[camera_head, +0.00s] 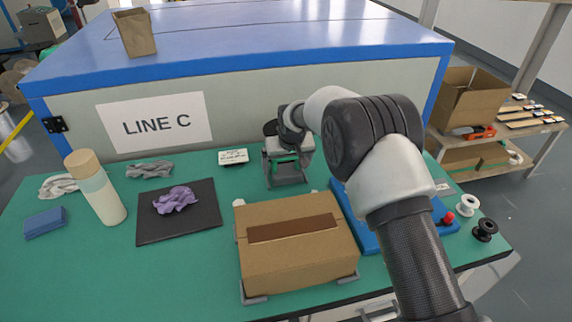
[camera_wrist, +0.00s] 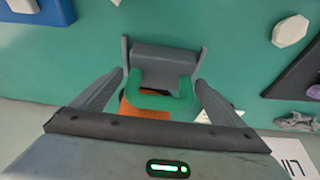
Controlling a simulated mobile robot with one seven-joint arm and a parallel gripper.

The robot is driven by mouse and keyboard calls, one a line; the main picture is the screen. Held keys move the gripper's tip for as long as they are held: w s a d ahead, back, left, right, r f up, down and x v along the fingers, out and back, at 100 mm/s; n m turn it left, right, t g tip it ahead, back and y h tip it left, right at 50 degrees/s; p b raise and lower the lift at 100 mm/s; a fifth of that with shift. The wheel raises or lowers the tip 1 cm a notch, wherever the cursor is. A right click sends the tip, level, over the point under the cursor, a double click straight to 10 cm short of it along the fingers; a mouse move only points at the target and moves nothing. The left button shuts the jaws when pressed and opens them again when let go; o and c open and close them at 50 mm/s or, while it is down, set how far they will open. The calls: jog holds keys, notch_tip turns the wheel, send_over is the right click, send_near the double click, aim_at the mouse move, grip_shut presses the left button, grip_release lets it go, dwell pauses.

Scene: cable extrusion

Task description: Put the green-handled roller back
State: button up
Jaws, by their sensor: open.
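The green handle (camera_head: 284,159) of the roller shows below my gripper, at the far side of the green table. In the wrist view the U-shaped green handle (camera_wrist: 160,101) sits in front of a grey bar or roller between two upright grey side plates, which look like a stand (camera_wrist: 166,58). The stand also shows in the head view (camera_head: 289,178). My gripper (camera_wrist: 159,82) is open, with one finger on each side of the handle and a gap at both sides. An orange ribbed part (camera_wrist: 148,113) shows under the handle, partly hidden.
A closed cardboard box (camera_head: 295,262) stands in front of the stand. A blue tray (camera_head: 363,232) lies to its right, partly behind my arm. A dark mat (camera_head: 152,226) with a purple cloth (camera_head: 175,199) and a bottle (camera_head: 104,203) are at left. The LINE C cabinet (camera_head: 250,110) rises behind.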

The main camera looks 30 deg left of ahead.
jog(key=shift+r+p, duration=0.35)
jog(key=shift+r, duration=0.1)
jog(key=p+v, duration=0.1)
jog(key=v, duration=1.1)
jog(key=shift+r, duration=0.2)
jog(key=s+d+r+m+t, duration=0.1)
jog(key=s+d+r, duration=0.1)
jog(key=d+r, duration=0.55)
jog(key=s+d+r+m+h, duration=0.15)
jog(key=d+r, duration=0.35)
jog(key=d, duration=0.6)
jog(key=s+d+r+m+t, duration=0.1)
jog(key=s+d+r, duration=0.1)
jog(key=d+r, duration=0.55)
jog(key=s+d+f+m+h, duration=0.1)
jog(key=s+d+m, duration=0.3)
jog(key=s+d, duration=1.5)
jog(key=shift+s+d+f, duration=0.15)
jog(key=shift+s+f, duration=0.55)
jog(key=shift+s, duration=0.45)
jog(key=shift+s+m, duration=0.1)
jog(key=shift+m, duration=0.15)
